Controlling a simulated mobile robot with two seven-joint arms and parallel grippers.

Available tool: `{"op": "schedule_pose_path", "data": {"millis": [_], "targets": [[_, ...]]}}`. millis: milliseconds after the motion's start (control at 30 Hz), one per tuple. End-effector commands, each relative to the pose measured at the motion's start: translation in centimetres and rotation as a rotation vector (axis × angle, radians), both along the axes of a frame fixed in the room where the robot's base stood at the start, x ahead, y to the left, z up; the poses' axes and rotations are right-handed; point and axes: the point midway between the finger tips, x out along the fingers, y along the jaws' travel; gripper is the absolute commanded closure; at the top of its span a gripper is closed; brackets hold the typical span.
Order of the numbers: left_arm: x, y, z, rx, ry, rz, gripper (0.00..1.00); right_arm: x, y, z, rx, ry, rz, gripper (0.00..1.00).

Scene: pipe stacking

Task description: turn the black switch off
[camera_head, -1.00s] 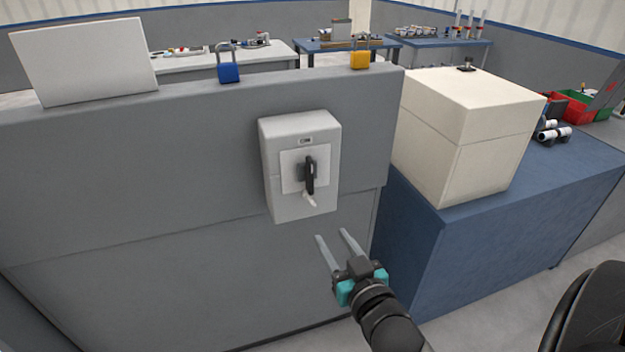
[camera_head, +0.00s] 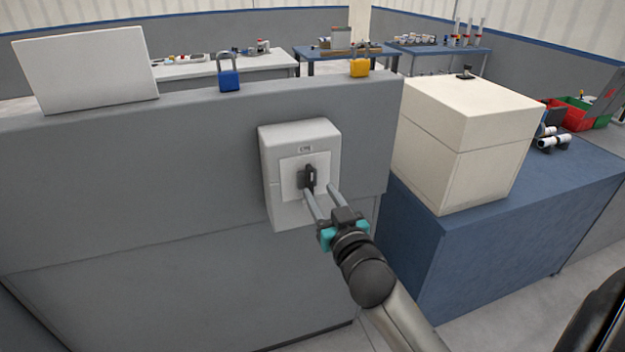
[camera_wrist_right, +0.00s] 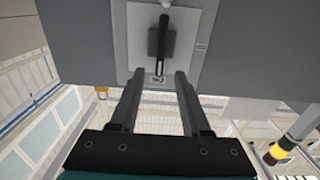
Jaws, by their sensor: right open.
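The black switch (camera_head: 309,178) is a handle on a light plate on the front of a grey-white box (camera_head: 297,139), mounted on a grey panel. In the head view the handle stands roughly upright. My right gripper (camera_head: 321,190) is open and empty in front of the lower part of the box, its fingertips close to the handle. In the right wrist view the black switch (camera_wrist_right: 165,40) lies beyond and between the two open fingers (camera_wrist_right: 158,78); I cannot tell whether they touch it. My left gripper is not in view.
A blue padlock (camera_head: 229,76) and a yellow padlock (camera_head: 360,66) sit on the panel's top edge, beside a white board (camera_head: 85,65). A cream box (camera_head: 462,140) stands on a blue bench (camera_head: 520,215) to the right. The space before the panel is clear.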

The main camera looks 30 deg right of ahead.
Motion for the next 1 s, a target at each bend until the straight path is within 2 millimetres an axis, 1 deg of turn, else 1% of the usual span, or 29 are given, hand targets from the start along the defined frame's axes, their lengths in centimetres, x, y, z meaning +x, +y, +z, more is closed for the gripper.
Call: {"op": "schedule_pose_path", "data": {"millis": [33, 200, 400, 600, 833, 1000], "targets": [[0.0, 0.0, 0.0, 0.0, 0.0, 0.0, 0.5, 0.9, -0.2, 0.1, -0.003, -0.002, 0.0, 0.53], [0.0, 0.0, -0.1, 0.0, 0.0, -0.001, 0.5, 3.3, -0.8, 0.1, -0.001, -0.002, 0.0, 0.53], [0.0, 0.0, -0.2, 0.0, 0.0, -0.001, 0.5, 5.1, -1.2, 0.0, -0.001, -0.001, 0.001, 0.53], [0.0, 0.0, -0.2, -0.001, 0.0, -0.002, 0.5, 5.7, -1.4, 0.0, -0.001, -0.001, 0.0, 0.53], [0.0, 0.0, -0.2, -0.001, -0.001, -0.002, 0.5, 5.7, -1.4, 0.0, -0.001, 0.0, 0.0, 0.53], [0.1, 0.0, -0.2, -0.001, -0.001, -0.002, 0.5, 5.7, -1.4, 0.0, -0.001, 0.0, 0.0, 0.72]]}}
